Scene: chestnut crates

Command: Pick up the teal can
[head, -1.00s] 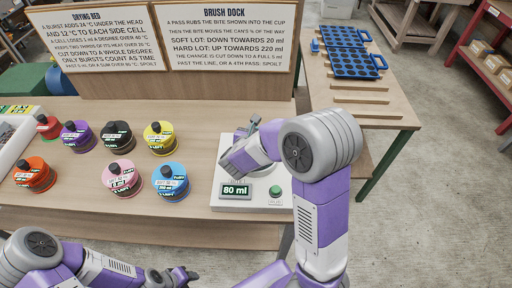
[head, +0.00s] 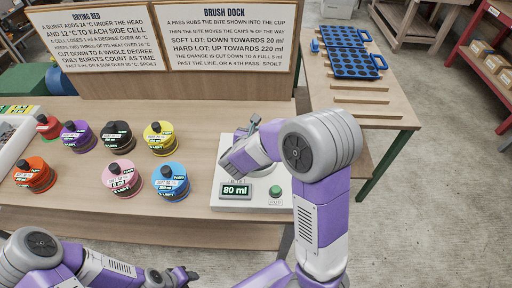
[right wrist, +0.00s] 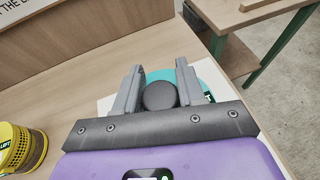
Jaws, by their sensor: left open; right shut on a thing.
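The teal can shows in the right wrist view as a teal rim (right wrist: 214,78) with a dark round knob (right wrist: 160,96) on top. My right gripper (right wrist: 159,80) is shut on that knob, one finger on each side. In the head view my right arm and gripper (head: 246,138) hide most of the can, over the white brush dock (head: 226,205). I cannot tell whether the can touches the dock. My left gripper (head: 190,275) is open and empty at the bottom edge of the head view, short of the table.
Several cans stand on the left of the table, among them a blue can (head: 170,183), a pink can (head: 122,180) and a yellow can (head: 159,140). The dock's display (head: 236,190) reads 80 ml, beside a green button (head: 275,191). Sign boards (head: 228,38) stand behind.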

